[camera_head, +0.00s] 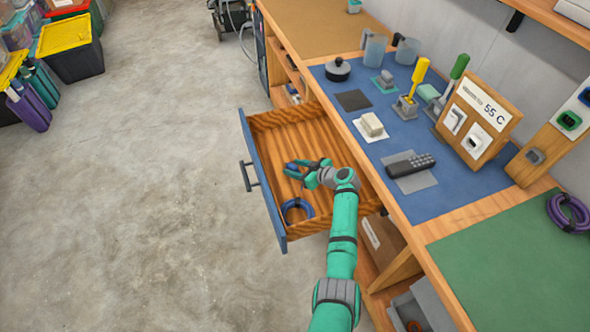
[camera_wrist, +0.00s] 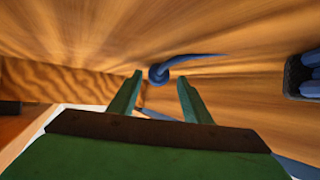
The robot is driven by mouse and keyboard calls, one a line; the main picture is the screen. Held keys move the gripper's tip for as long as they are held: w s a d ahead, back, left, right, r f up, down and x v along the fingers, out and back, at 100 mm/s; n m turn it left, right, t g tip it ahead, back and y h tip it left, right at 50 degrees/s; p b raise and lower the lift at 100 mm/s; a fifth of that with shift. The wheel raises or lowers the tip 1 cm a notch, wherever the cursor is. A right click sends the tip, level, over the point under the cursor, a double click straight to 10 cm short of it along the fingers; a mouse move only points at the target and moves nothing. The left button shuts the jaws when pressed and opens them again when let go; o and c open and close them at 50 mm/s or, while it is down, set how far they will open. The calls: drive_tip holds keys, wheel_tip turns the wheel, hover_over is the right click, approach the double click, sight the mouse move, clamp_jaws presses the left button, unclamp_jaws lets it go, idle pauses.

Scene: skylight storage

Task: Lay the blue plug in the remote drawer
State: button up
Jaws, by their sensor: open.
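The open drawer (camera_head: 251,147) has a blue front and a bare wooden inside. My gripper (camera_head: 291,170) is inside or just over it, with its fingers apart. In the wrist view, my gripper (camera_wrist: 160,82) shows two green fingers with nothing held between them. A blue knob-like piece with a thin tail (camera_wrist: 158,75) lies on the wood beyond the fingertips. A blue coil (camera_head: 297,210) rests on the drawer floor near its front end. A dark piece with blue parts (camera_wrist: 306,75) shows at the right edge; I cannot tell which piece is the plug.
The bench beside the drawer carries a blue mat (camera_head: 440,198) with a black remote (camera_head: 411,165), a white block (camera_head: 371,125) and a lidded pot (camera_head: 338,69). A wooden display stand (camera_head: 474,116) stands behind.

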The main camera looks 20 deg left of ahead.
wheel_tip(320, 180, up, 3)
drive_tip(key=shift+r, duration=0.2)
drive_tip(key=s+d+r, duration=0.3)
drive_tip(key=s+r, duration=0.6)
drive_tip(key=s, duration=0.4)
drive_tip(key=shift+s+r, duration=0.25)
